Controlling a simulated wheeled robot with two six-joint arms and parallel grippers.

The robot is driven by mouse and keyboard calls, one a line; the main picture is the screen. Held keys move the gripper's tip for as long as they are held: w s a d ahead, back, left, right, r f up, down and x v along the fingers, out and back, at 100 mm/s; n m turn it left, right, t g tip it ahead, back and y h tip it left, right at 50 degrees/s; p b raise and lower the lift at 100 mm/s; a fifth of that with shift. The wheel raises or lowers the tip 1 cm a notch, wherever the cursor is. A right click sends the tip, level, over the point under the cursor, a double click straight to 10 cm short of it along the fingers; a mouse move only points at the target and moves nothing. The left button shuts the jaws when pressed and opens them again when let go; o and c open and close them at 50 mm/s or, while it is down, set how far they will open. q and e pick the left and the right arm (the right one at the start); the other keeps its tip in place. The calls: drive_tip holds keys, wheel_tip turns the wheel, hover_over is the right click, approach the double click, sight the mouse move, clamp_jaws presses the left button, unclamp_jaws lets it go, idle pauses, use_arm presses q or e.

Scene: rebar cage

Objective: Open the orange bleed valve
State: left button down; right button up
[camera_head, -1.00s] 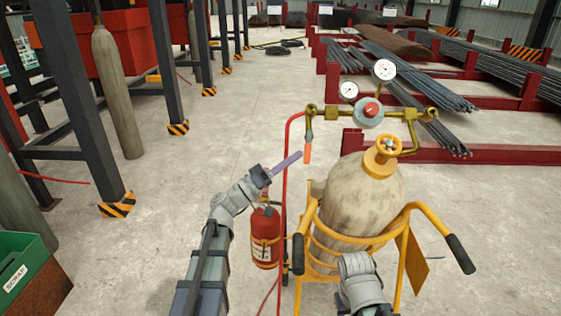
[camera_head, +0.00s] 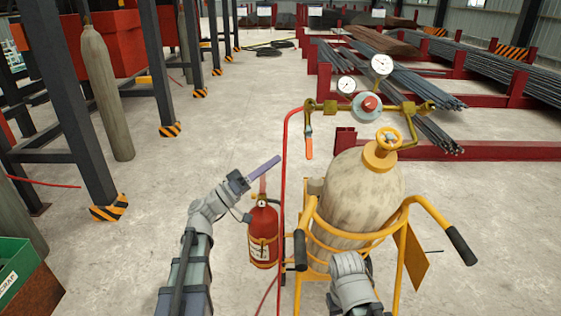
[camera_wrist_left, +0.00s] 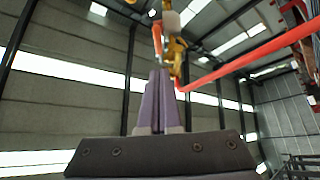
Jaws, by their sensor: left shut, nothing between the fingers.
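The orange bleed valve lever (camera_head: 309,148) hangs down from a brass fitting (camera_head: 309,106) at the left end of the regulator assembly. My left gripper (camera_head: 278,158) has shut purple fingers with nothing between them. In the head view its tips are left of the lever and a little lower, with a gap and the red hose between them. In the left wrist view the shut fingers (camera_wrist_left: 158,74) point up toward the orange lever (camera_wrist_left: 157,38) and brass fitting, apart from them. My right arm shows at the bottom, but its fingers are not visible.
A gas cylinder (camera_head: 350,198) stands in a yellow cart (camera_head: 306,238). A red hose (camera_head: 283,190) runs down beside the lever. A fire extinguisher (camera_head: 263,235) is below my left gripper. Two gauges (camera_head: 381,66) top the regulator (camera_head: 367,107). Rebar racks stand behind.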

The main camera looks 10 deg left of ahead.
use_arm(q)
drive_tip(key=b+v, duration=0.3)
drive_tip(key=v, duration=0.4)
drive_tip(key=shift+s+d+f, duration=0.25)
drive_tip(key=shift+d+f, duration=0.15)
